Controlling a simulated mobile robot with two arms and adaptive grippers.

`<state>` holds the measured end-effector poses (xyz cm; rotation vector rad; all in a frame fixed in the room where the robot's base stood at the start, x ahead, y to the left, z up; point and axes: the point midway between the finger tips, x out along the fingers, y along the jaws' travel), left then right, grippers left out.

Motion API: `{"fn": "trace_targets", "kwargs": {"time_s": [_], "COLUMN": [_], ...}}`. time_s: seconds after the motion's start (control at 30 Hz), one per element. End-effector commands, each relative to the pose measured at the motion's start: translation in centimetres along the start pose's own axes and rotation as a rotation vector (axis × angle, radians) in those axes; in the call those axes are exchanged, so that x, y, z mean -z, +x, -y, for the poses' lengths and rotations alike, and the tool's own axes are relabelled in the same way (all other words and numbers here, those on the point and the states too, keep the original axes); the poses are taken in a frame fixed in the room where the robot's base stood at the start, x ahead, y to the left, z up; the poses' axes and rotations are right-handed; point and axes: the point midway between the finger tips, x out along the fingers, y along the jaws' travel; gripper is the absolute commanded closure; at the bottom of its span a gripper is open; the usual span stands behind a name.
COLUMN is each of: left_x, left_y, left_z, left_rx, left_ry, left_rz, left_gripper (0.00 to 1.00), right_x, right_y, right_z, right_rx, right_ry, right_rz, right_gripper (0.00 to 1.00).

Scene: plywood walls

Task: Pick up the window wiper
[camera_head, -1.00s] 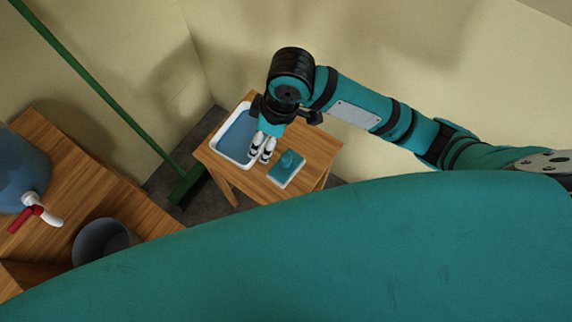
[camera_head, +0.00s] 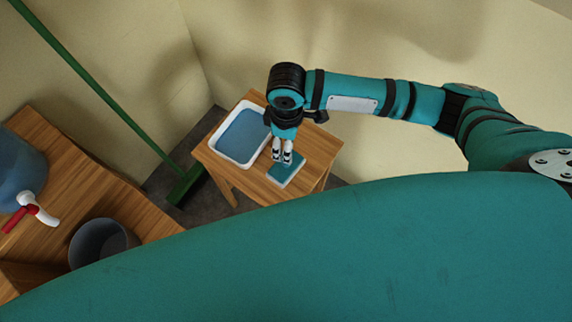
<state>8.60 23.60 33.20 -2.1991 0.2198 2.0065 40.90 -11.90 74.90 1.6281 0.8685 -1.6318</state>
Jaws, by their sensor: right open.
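The window wiper (camera_head: 285,175), a flat teal pad with a pale edge, lies on the small wooden table (camera_head: 315,150). Its raised handle is hidden behind my right gripper. My right gripper (camera_head: 282,160) points down over the far part of the wiper, with its two fingers a little apart and open. I cannot tell whether the fingers touch the handle or stand around it. My left gripper is not in view.
A white tray (camera_head: 217,147) with blue liquid stands on the table, left of the wiper. A green broom (camera_head: 110,100) leans in the corner. At the left, a wooden stand (camera_head: 80,185) holds a blue jug (camera_head: 20,165) with a tap, near a grey bucket (camera_head: 100,240).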

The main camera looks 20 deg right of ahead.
Motion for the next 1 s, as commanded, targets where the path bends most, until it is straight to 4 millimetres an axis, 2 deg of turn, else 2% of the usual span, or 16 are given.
{"fn": "trace_targets", "kwargs": {"time_s": [0.27, 0.53, 0.83, 0.87, 1.0], "left_x": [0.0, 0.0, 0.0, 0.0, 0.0], "left_y": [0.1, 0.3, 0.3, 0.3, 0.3], "left_z": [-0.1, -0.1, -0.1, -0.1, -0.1], "left_rx": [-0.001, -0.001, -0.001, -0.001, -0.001], "left_ry": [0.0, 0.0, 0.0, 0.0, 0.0], "left_rz": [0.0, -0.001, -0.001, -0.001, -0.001], "left_gripper": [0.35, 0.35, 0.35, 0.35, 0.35], "right_x": [0.0, 0.0, 0.0, 0.0, 0.0], "right_y": [2.2, 6.0, 6.5, 6.5, 6.5], "right_z": [0.2, 0.7, 0.6, 0.6, 0.6], "right_rx": [0.001, 0.001, -0.001, -0.001, -0.001], "right_ry": [-0.001, -0.001, -0.001, -0.001, -0.001], "right_rz": [0.0, 0.0, -0.002, -0.002, -0.002], "right_gripper": [0.43, 0.43, 0.43, 0.44, 0.63]}}
